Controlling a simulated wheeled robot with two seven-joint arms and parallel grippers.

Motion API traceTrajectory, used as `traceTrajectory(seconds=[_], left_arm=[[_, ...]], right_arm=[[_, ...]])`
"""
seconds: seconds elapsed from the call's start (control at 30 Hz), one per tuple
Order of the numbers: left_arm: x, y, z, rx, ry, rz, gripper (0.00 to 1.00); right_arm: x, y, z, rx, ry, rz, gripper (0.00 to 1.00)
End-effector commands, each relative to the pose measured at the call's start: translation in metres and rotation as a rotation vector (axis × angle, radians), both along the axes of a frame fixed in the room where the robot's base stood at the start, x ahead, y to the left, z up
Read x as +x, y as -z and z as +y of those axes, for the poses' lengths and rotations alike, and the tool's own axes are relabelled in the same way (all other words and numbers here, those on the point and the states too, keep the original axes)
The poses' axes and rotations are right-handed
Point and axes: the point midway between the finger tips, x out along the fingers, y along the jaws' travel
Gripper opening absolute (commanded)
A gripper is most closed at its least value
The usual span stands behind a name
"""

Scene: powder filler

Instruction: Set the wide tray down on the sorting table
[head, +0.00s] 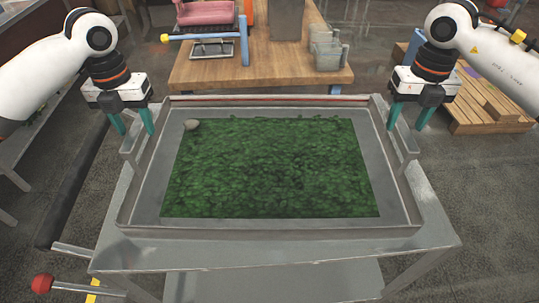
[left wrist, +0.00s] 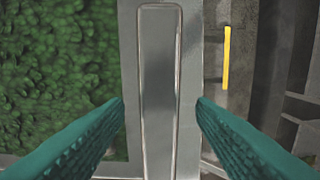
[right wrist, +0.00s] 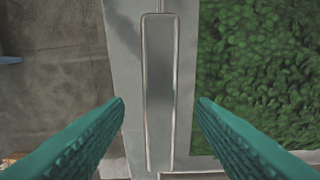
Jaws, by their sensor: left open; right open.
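My right gripper (head: 408,126) is open above the right handle (right wrist: 159,90), also with a finger to each side. Neither gripper touches a handle in the wrist views.
A wooden table (head: 260,70) stands behind, carrying a blue-and-yellow frame (head: 244,40), a pink thing (head: 207,12) and grey containers (head: 327,48). A wooden pallet (head: 478,105) lies at the right. A red-knobbed lever (head: 42,284) juts out at the front left.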

Motion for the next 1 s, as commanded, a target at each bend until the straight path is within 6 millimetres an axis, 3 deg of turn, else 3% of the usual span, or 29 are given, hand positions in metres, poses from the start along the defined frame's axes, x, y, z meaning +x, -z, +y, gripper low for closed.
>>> traceTrajectory(seconds=[0.1, 0.3, 0.77, 1.0], left_arm=[[-0.001, 0.023, 0.000, 0.000, 0.000, 0.003, 0.51], [0.000, 0.048, 0.000, -0.001, 0.000, 0.001, 0.51], [0.000, 0.058, 0.000, -0.001, 0.000, 0.000, 0.51], [0.000, 0.058, 0.000, -0.001, 0.000, 0.000, 0.12]], right_arm=[[-0.001, 0.023, -0.001, -0.002, 0.000, 0.003, 0.51], [0.000, 0.048, 0.000, 0.000, 0.000, 0.001, 0.51], [0.000, 0.058, 0.000, 0.000, 0.000, -0.001, 0.51], [0.000, 0.058, 0.000, 0.000, 0.000, -0.001, 0.12]])
